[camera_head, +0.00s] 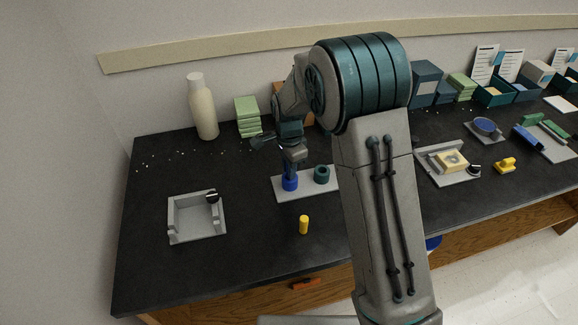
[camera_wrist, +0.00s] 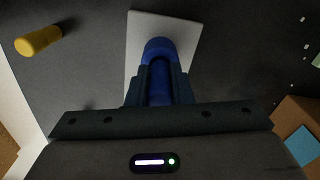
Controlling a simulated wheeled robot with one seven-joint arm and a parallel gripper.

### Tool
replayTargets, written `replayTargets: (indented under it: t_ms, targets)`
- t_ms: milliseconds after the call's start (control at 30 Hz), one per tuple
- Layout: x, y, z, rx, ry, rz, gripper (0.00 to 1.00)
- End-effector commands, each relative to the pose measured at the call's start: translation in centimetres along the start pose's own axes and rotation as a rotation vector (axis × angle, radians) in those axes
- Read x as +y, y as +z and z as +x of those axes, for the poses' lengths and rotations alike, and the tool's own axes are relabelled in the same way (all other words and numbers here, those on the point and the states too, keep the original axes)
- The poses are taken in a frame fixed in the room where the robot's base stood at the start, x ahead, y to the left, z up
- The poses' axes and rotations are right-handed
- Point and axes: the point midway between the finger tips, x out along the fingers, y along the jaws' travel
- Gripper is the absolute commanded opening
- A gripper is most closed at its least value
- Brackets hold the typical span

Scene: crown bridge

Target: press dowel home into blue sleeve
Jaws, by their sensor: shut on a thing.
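The blue sleeve (camera_head: 290,184) stands upright at the left of a light grey plate (camera_head: 308,191) on the black bench. My gripper (camera_head: 291,170) points down right above it. In the wrist view my gripper (camera_wrist: 160,92) is shut on a dark blue piece (camera_wrist: 159,88), which appears to be the dowel. It is in line with the blue sleeve (camera_wrist: 160,47) and overlaps it in the picture. The fingers hide much of the piece, so I cannot tell how deep it sits.
A dark teal ring-like sleeve (camera_head: 321,174) stands on the same plate to the right. A yellow cylinder (camera_head: 303,225) stands in front of the plate. A grey open tray (camera_head: 197,230) is to the left. A cream bottle (camera_head: 203,110) and green blocks (camera_head: 247,112) stand behind.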

Motion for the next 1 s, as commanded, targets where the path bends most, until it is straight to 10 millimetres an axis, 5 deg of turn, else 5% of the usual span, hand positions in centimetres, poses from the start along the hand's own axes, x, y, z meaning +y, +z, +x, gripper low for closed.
replayTargets:
  t_ms: [467,500,600,1000]
  targets:
    - [0.0,0.0,1.3,0.0,-0.001,0.0,0.0]
    - [0.0,0.0,1.3,0.0,-0.001,0.0,0.23]
    - [0.0,0.0,1.2,0.0,-0.001,0.0,0.45]
    - [-0.1,0.0,0.2,0.001,-0.002,0.0,0.45]
